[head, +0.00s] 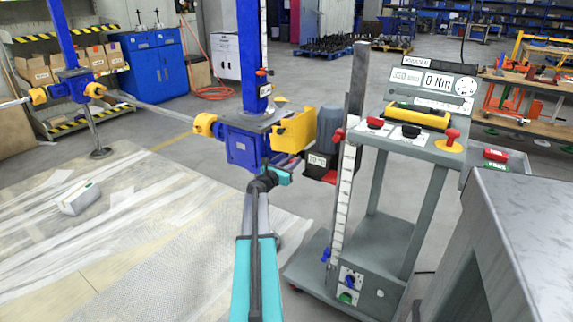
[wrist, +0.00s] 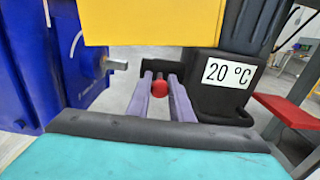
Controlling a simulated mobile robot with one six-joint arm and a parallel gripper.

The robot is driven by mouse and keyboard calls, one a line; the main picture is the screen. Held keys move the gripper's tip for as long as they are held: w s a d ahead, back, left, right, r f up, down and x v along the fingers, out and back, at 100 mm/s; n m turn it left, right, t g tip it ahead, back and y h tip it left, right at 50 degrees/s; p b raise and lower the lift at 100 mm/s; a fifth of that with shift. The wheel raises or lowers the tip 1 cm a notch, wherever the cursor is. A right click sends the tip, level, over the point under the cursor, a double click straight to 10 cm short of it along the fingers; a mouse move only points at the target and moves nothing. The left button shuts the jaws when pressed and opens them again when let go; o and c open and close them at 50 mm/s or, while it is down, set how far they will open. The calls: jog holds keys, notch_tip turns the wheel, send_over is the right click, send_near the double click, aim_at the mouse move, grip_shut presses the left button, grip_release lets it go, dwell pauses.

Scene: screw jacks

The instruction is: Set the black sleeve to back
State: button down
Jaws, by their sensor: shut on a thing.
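My gripper (wrist: 160,86) is under the yellow cover (wrist: 152,22), its two lavender fingers reaching away from the wrist camera. They are shut on a small red knob (wrist: 159,88), which shows between their tips. A dark part (wrist: 190,62) lies just behind the fingertips, next to a black housing (wrist: 222,85) marked 20 °C. I cannot tell which dark part is the black sleeve; the fingers and cover hide some of it. In the head view, the yellow cover (head: 294,131) and black housing (head: 316,161) stand at my arm's end, and the fingertips are hard to make out.
A blue screw jack (head: 241,146) with a tall column is left of my gripper. A grey motor (head: 330,124) stands behind the housing. A grey control cart (head: 400,165) is close on the right, and a grey bench (head: 520,215) is at front right.

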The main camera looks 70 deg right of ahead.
jog(key=shift+s+a, duration=0.1)
jog(key=shift+s, duration=0.25)
jog(key=c, duration=1.6)
grip_release()
jog(key=shift+w+a, duration=0.15)
jog(key=shift+v, duration=6.7)
